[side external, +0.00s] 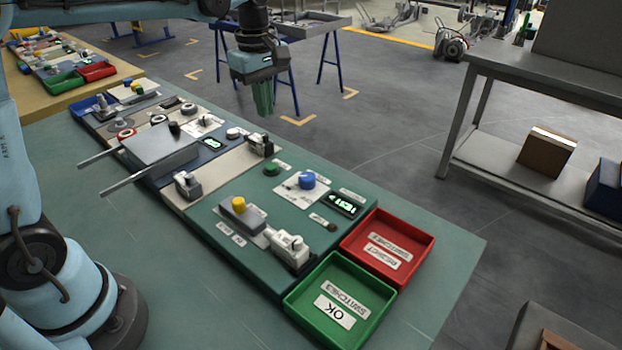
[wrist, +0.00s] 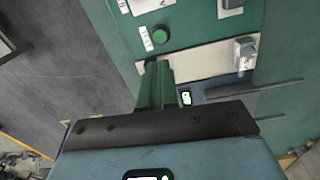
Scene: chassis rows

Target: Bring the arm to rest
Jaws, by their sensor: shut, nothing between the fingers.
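My gripper (side external: 264,98) hangs in the air above the far edge of the green bench in the side external view, its green fingers pointing down. The fingers are together with nothing between them. In the wrist view, my gripper (wrist: 157,68) shows its green fingers close together over the panel's edge, touching nothing that I can make out. The fingers and wrist body hide part of the panel in that view.
A green panel (side external: 232,265) carries knobs, switches and a lit display. A red tray (side external: 428,247) and a green tray (side external: 377,309) stand at its near end. A grey workbench (side external: 560,85) stands right.

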